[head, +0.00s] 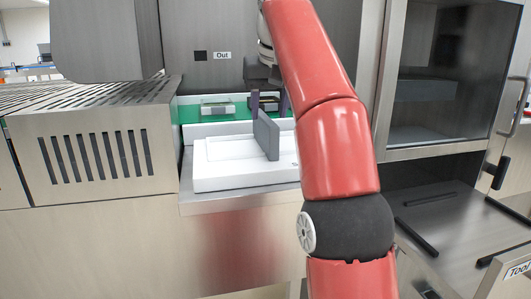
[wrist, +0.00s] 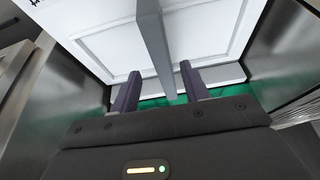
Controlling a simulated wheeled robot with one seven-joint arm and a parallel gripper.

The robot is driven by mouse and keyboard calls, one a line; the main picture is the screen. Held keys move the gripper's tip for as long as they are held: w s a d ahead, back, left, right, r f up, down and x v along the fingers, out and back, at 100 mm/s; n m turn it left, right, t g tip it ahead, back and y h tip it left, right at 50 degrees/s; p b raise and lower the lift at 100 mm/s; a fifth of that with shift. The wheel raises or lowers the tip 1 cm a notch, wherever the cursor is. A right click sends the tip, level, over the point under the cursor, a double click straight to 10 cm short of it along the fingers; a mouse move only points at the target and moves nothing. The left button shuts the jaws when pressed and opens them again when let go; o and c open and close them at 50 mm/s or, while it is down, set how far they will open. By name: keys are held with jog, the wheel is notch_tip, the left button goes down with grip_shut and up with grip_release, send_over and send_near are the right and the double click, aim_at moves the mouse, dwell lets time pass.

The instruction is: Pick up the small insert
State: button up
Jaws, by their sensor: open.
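A white slab (head: 217,178) with a recessed rectangular outline lies on the steel ledge, and a thin grey upright plate (head: 266,136) stands on it like a handle. I take this to be the insert, but no label confirms it. The slab (wrist: 95,45) and plate (wrist: 153,35) also show in the wrist view. My gripper (head: 270,103) is open, its two dark purple fingers just behind the plate in the head view. In the wrist view the plate runs between the fingers of my gripper (wrist: 160,72); I see no contact. My arm hides the slab's right side.
A green strip (head: 190,113) behind the slab bears a small pale tray-like piece (head: 217,108). A slotted steel housing (head: 95,150) stands left, and a glass-doored cabinet (head: 430,90) right. A wall marked "Out" (head: 222,55) rises behind.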

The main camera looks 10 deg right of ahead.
aim_at(267, 118)
jog(key=shift+s+a+b+x, duration=0.15)
jog(key=shift+b+x, duration=0.1)
jog(key=shift+x, duration=1.05)
jog(key=shift+s+a+b+x, duration=0.1)
jog(key=shift+b+x, duration=0.15)
jog(key=shift+x, duration=1)
jog(key=shift+w+f, duration=0.3)
jog(key=shift+f, duration=0.25)
jog(key=shift+c, duration=0.4)
grip_shut()
jog(key=shift+r, duration=0.1)
